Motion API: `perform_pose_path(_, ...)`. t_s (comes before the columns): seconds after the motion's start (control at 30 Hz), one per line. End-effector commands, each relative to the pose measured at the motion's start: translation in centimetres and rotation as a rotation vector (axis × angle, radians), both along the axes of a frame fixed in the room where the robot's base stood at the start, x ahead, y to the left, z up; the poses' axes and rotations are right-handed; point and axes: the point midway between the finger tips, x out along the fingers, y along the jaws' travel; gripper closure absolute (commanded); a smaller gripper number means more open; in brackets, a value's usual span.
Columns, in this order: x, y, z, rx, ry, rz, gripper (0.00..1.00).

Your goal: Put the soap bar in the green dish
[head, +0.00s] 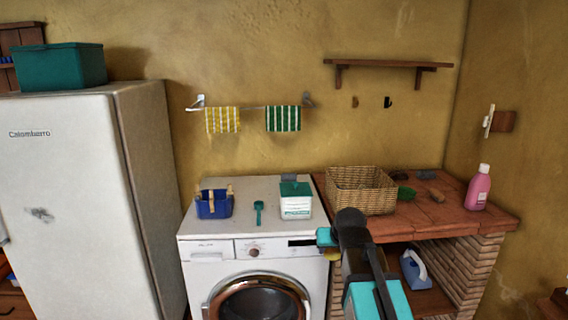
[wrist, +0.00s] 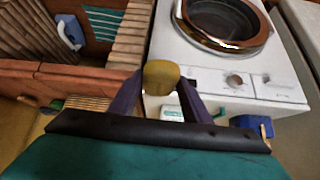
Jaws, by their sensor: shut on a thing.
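The soap bar (wrist: 160,77) is yellow and rounded. My gripper (wrist: 159,90) is shut on it, with one dark finger on each side in the wrist view. In the head view a small yellow part of the soap bar (head: 333,256) shows under my gripper (head: 328,242), in front of the washing machine's right edge. The rest is hidden by my arm. The green dish (head: 406,193) sits on the brick counter, just right of the wicker basket. My gripper is in front of and to the left of the dish, apart from it. The dish's inside is too small to make out.
The wicker basket (head: 362,191) stands left of the dish. A pink bottle (head: 479,188) and a brown brush-like thing (head: 436,194) are to its right. The washing machine (head: 215,220) bears a blue caddy (head: 214,203), a teal scoop (head: 259,212) and a white box (head: 296,205).

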Motion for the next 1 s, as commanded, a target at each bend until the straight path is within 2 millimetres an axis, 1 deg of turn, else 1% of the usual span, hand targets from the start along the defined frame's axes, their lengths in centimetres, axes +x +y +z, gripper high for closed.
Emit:
perform_pose_path(0.17,-0.9,0.0,0.5,0.0,-0.002,0.0,0.84)
perform_pose_path(0.4,-4.0,0.0,2.0,0.001,-0.003,-0.001,0.84)
perform_pose_path(0.53,-5.1,0.0,2.5,0.001,-0.001,-0.001,0.84)
perform_pose_path(0.63,-5.4,0.0,2.7,0.001,-0.001,-0.001,0.84)
perform_pose_path(1.0,-5.3,0.0,2.7,0.001,0.0,-0.001,0.84)
